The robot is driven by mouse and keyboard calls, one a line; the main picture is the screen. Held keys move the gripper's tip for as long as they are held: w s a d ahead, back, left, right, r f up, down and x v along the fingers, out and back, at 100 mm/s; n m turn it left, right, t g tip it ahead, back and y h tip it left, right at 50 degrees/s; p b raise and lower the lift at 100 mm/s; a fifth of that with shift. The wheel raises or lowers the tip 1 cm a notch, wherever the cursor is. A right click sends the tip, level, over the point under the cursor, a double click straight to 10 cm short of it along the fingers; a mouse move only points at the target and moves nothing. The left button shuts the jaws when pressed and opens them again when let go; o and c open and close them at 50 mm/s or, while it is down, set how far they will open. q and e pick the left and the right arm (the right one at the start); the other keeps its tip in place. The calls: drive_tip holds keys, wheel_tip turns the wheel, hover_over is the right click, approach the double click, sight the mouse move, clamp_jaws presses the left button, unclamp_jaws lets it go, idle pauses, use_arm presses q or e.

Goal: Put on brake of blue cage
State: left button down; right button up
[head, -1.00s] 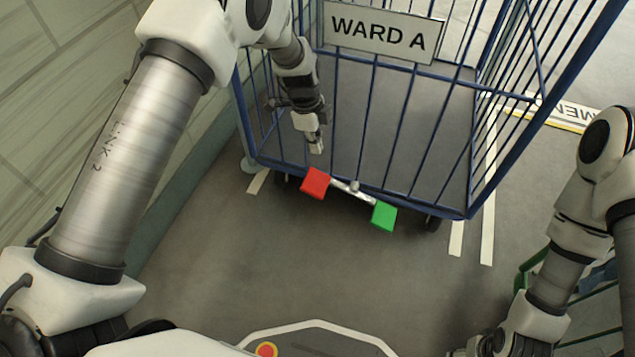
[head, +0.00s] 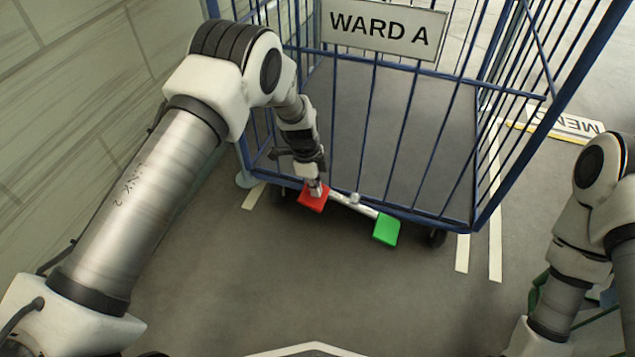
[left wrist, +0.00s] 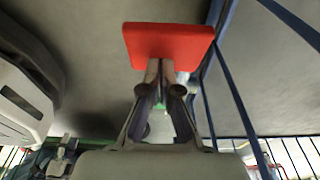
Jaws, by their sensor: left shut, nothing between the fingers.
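The blue cage (head: 405,140) is a wheeled wire cart with a "WARD A" sign (head: 382,28) on its near side. At its lower front edge a white bar carries a red pedal (head: 311,202) on the left and a green pedal (head: 386,229) on the right. The red pedal also shows in the left wrist view (left wrist: 168,45). My left gripper (head: 317,189) is shut and empty, with its fingertips at the top of the red pedal; they appear to touch it. In the left wrist view the closed fingers (left wrist: 164,70) point at the pedal. My right gripper is out of view.
A tiled wall (head: 80,100) stands close on the left. White floor lines (head: 462,253) and a yellow-edged floor sign (head: 565,124) lie to the right of the cage. The grey floor in front of the cage is clear.

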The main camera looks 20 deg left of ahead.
sight(305, 191)
use_arm(q)
drive_tip(key=shift+a+f, duration=0.2)
drive_tip(key=shift+f, duration=0.15)
drive_tip(key=shift+a+f+h+b, duration=0.4)
drive_tip(key=shift+f+h+b, duration=0.1)
drive_tip(key=shift+f+h, duration=0.2)
drive_tip(key=shift+a+f+h+b, duration=0.25)
drive_tip(key=shift+f+h+b, duration=0.2)
drive_tip(key=shift+f+b, duration=0.15)
drive_tip(key=shift+a+f+h+b, duration=0.25)
drive_tip(key=shift+f+h+b, duration=0.2)
drive_tip(key=shift+f, duration=0.1)
drive_tip(key=shift+a+f+b, duration=0.2)
drive_tip(key=shift+f+b, duration=0.4)
drive_tip(key=shift+f, duration=0.35)
drive_tip(key=shift+a+f+b, duration=0.15)
drive_tip(key=shift+f+b, duration=0.45)
drive_tip(key=shift+f, duration=0.35)
